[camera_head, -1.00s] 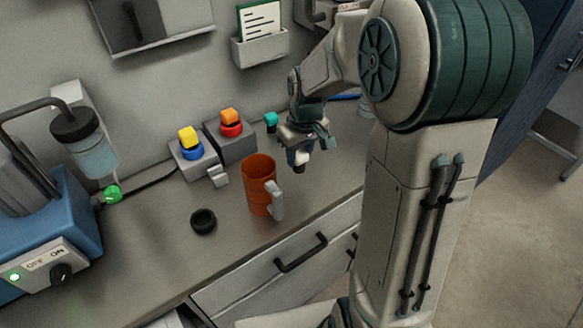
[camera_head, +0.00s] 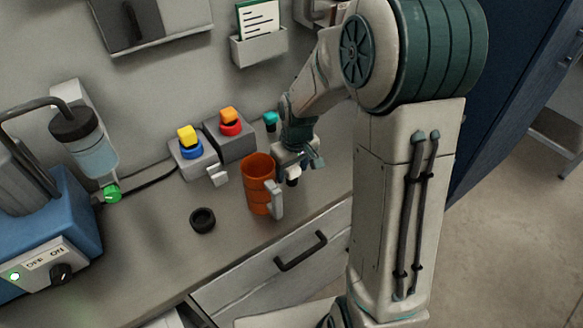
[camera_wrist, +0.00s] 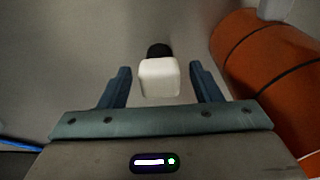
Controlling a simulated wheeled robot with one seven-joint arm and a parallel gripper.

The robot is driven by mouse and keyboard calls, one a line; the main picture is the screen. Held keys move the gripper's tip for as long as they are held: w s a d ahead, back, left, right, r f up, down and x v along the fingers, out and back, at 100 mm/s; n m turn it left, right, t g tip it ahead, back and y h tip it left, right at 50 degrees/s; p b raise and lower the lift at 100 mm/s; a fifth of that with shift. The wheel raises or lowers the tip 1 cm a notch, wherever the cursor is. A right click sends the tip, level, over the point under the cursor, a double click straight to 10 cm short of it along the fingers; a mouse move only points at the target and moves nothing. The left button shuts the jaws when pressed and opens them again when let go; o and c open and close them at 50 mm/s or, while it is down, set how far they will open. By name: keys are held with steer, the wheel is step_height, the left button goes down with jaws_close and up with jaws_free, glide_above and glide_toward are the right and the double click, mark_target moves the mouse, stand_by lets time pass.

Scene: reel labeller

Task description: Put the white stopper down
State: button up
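The white stopper (camera_head: 294,173) has a pale block-like head and a black end that points down. It is just right of the orange mug in the head view, at the bench top; whether its black end touches the bench is hard to tell. In the wrist view the stopper (camera_wrist: 159,79) sits between the two blue fingers of my gripper (camera_wrist: 161,80), with a narrow gap on each side. My gripper (camera_head: 298,164) points down over the stopper, its fingers apart.
The orange mug (camera_head: 257,183) stands close beside my gripper, its handle towards the front. A black ring (camera_head: 203,220) lies on the bench left of it. Boxes with a blue-yellow button (camera_head: 190,142) and a red-orange button (camera_head: 230,122) stand behind. A teal-topped item (camera_head: 270,120) is behind my gripper.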

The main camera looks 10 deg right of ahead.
mark_target(296, 171)
step_height(296, 171, up, 12)
steer(key=s, duration=0.1)
steer(key=s+d+r+m+t, duration=0.1)
steer(key=s+m, duration=0.1)
steer(key=s, duration=0.7)
steer(key=s+d+m, duration=0.1)
steer(key=s+m, duration=0.1)
steer(key=s, duration=0.6)
steer(key=shift+s+d+r+t+h, duration=0.3)
steer(key=shift+s+d+r+t, duration=0.05)
steer(key=shift+d+t, duration=0.05)
